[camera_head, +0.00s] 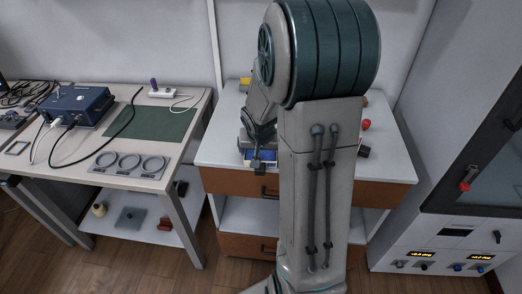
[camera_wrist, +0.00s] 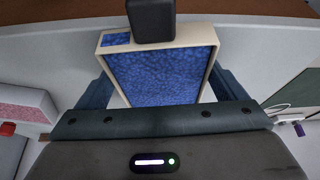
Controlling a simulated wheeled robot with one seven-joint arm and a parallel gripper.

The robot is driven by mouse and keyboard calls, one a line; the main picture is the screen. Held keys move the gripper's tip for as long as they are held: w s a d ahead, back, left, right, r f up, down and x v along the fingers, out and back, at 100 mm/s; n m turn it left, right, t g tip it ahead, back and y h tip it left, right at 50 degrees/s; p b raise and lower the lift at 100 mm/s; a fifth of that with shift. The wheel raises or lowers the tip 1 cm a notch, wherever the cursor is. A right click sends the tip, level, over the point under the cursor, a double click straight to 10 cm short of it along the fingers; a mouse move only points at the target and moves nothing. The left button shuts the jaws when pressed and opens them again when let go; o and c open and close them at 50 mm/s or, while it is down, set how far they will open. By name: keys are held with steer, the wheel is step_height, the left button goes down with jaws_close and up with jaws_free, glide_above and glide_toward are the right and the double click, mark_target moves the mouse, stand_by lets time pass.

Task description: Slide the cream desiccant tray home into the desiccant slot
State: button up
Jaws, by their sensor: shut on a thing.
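The cream desiccant tray (camera_wrist: 213,60) shows in the wrist view as a cream frame around a speckled blue fill, with a smaller blue patch at its upper left corner. A black block (camera_wrist: 151,20) overlaps its far edge. My gripper (camera_head: 258,164) points down over the white table in the head view and is shut on the tray, whose blue fill (camera_head: 262,187) shows just below it. Dark teal finger parts flank the tray in the wrist view. A dark rectangle (camera_head: 456,232) on the right cabinet's lower front may be the desiccant slot; I cannot tell for sure.
The grey cabinet (camera_head: 400,238) with a dark door (camera_head: 495,165) stands at the right, with knobs and displays below. The white table (camera_head: 222,150) has wooden drawers. A left bench (camera_head: 75,172) holds a blue box (camera_head: 78,106) and a green mat (camera_head: 150,122). Floor shows between the furniture.

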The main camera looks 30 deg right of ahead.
steer(key=shift+r, duration=0.5)
steer(key=r, duration=0.1)
steer(key=r+p, duration=0.1)
steer(key=d+r, duration=0.1)
steer(key=r, duration=0.1)
steer(key=shift+s, duration=0.25)
steer(key=s+d+r+p, duration=0.1)
steer(key=s+d+r, duration=0.5)
steer(key=d, duration=0.2)
steer(key=shift+d, duration=0.35)
steer(key=w+a+f, duration=0.2)
steer(key=a, duration=0.1)
steer(key=w+a+f+b, duration=0.1)
steer(key=w+a+f, duration=0.1)
steer(key=a, duration=0.1)
steer(key=w+a+f, duration=0.2)
steer(key=a+f, duration=0.1)
steer(key=shift+w+a, duration=0.25)
steer(key=shift+a, duration=0.1)
steer(key=shift+f+b, duration=0.45)
steer(key=shift+f, duration=1.3)
steer(key=shift+f, duration=0.1)
